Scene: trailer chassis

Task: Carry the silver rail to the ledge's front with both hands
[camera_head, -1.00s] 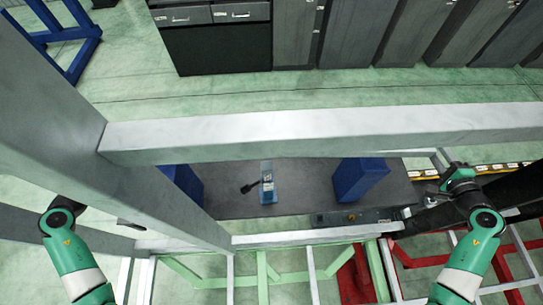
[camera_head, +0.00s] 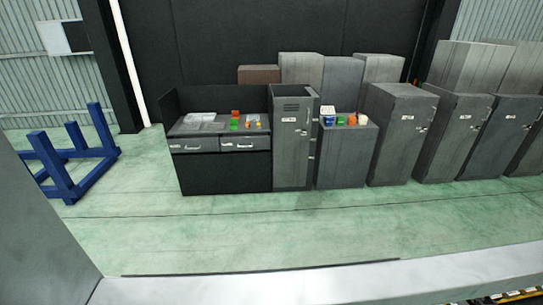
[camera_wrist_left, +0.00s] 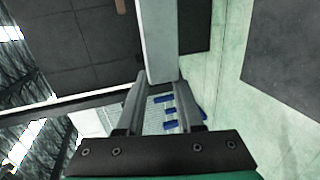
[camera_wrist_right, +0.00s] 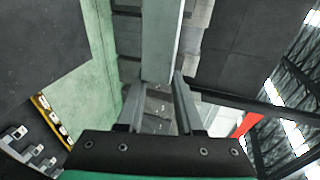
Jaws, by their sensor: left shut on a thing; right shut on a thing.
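In the left wrist view, my left gripper (camera_wrist_left: 158,90) is shut on a silver rail (camera_wrist_left: 158,38), which runs from between the fingertips to the top edge. In the right wrist view, my right gripper (camera_wrist_right: 158,90) is likewise shut on a silver rail (camera_wrist_right: 160,38). Neither gripper shows in the head view. There, a pale horizontal beam (camera_head: 300,286) crosses the bottom; I cannot tell whether it is the held rail or the ledge. The rail's whole length and its place against the ledge are hidden.
A thick grey slanted beam (camera_head: 35,235) fills the head view's lower left. Beyond it lies open green floor (camera_head: 250,222). A blue frame (camera_head: 70,165), a dark drawer bench (camera_head: 222,170) and several grey cabinets (camera_head: 400,145) stand toward the back wall.

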